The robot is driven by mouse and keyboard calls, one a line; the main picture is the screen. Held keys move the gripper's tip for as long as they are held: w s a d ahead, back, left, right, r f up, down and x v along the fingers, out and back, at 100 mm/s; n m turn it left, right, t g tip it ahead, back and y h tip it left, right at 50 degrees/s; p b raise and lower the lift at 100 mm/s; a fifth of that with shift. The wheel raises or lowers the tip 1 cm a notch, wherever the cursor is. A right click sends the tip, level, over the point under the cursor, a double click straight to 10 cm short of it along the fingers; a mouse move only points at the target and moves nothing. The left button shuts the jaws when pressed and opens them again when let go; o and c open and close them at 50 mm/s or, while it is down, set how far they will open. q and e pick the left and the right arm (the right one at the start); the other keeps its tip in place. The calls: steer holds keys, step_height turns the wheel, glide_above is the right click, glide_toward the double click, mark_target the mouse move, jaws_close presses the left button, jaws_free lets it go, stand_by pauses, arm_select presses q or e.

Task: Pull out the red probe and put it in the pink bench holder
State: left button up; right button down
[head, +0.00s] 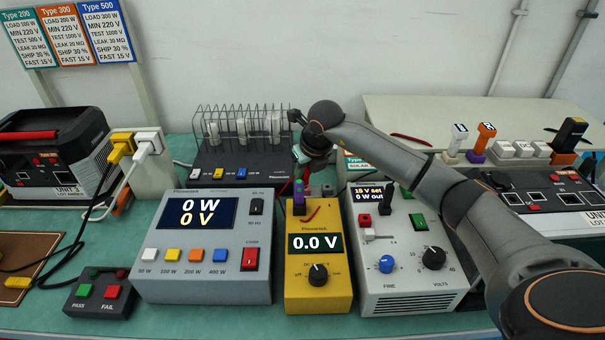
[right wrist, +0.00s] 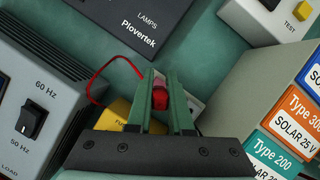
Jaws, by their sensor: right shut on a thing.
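My right gripper (right wrist: 164,82) is shut on a red probe (right wrist: 160,98) in the right wrist view. A thin red lead (right wrist: 104,75) loops to the left of the fingers. A pink patch (right wrist: 158,83) shows just beyond the red part, between the fingers; I cannot tell whether it is the pink bench holder or whether the probe sits in it. In the head view the right gripper (head: 303,172) points down just behind the yellow meter (head: 319,273), and the probe is mostly hidden there. My left gripper is not in view.
The yellow meter reads 0.0 V and carries a purple piece (head: 299,203) at its back edge. A grey load box (head: 207,280) stands left and a grey supply (head: 414,277) right of it. A wire lamp rack (head: 240,165) stands behind. Type signs (right wrist: 278,155) are close right in the wrist view.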

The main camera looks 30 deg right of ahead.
steer(key=shift+f, duration=0.45)
steer(key=c, duration=0.7)
jaws_free()
steer(key=shift+c, duration=0.2)
